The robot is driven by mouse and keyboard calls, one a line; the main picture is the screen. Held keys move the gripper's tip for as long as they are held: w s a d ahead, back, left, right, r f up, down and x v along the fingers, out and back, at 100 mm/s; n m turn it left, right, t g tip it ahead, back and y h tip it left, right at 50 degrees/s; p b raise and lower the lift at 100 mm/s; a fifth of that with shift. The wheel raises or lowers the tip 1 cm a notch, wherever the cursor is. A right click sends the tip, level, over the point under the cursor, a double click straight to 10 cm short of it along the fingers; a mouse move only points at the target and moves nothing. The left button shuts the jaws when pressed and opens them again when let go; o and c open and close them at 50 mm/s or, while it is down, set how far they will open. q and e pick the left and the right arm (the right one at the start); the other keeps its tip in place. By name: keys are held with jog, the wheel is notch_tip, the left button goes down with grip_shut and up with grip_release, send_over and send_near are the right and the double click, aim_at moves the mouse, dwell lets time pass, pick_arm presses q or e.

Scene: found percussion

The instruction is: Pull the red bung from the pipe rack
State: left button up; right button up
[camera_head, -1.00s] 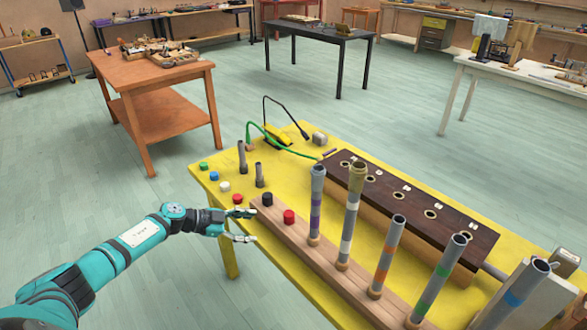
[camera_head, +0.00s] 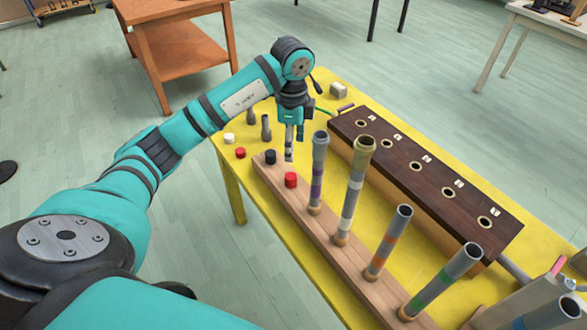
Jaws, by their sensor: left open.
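The pipe rack (camera_head: 347,264) is a long wooden plank on the yellow table, with several upright grey pipes banded in colour. The red bung (camera_head: 291,180) is a short cylinder near the rack's far left end, beside the purple-banded pipe (camera_head: 317,178). A black bung (camera_head: 270,157) sits at the very end of the rack. My left gripper (camera_head: 289,157) points down above that end, open and empty, its fingertips just above and behind the red bung in the picture. I cannot tell the exact gap. My right gripper is out of view.
A dark wooden box (camera_head: 408,172) with several round holes stands right of the rack. A second red piece (camera_head: 240,153) and a white one (camera_head: 229,138) lie on the yellow table (camera_head: 245,180), with two short grey pipes behind. The tall pipes crowd the right.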

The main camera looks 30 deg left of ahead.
aim_at(293, 176)
pick_arm(q)
notch_tip(293, 176, down, 4)
jog(key=shift+w+r, duration=0.1)
notch_tip(293, 176, down, 5)
jog(key=shift+r+p, duration=0.1)
jog(key=shift+p, duration=0.35)
notch_tip(293, 176, down, 4)
jog(key=shift+w+r, duration=0.1)
jog(key=shift+r, duration=0.1)
jog(key=shift+f, duration=0.5)
jog(key=c, duration=0.6)
grip_shut()
jog(key=shift+r, duration=0.15)
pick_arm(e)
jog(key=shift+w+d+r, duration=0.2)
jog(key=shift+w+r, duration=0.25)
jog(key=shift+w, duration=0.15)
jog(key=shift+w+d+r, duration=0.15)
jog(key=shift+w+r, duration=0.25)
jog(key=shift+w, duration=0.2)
pick_arm(q)
jog(key=shift+r+p, duration=0.15)
jog(key=shift+p, duration=0.2)
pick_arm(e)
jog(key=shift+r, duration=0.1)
